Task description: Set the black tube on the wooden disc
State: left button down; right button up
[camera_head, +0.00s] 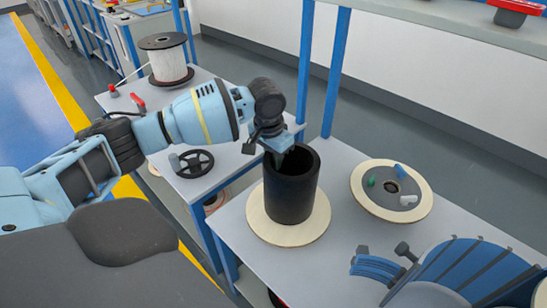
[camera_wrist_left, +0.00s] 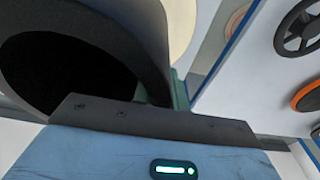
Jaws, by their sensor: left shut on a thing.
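The black tube (camera_head: 290,190) is upright over the wooden disc (camera_head: 288,236), a pale round plate on the grey table. Its base looks near the disc's middle, with the disc's rim showing around it. I cannot tell for sure whether the base touches the disc. My left gripper (camera_head: 275,150) is shut on the tube's upper wall at its left side. In the left wrist view the tube's dark opening (camera_wrist_left: 55,65) and thick rim fill the upper left. The fingertips are mostly hidden by the tube and the gripper body. My right gripper is not in view.
A second wooden disc (camera_head: 418,210) with small coloured parts lies to the right. A blue ribbed object (camera_head: 455,272) takes up the front right. A black handwheel (camera_head: 192,163) and a white spool (camera_head: 168,64) sit on the other table. Blue posts (camera_head: 305,65) stand behind the tube.

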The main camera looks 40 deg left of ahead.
pick_arm(q)
jog(key=shift+f, duration=0.55)
jog(key=c, duration=1.7)
grip_release()
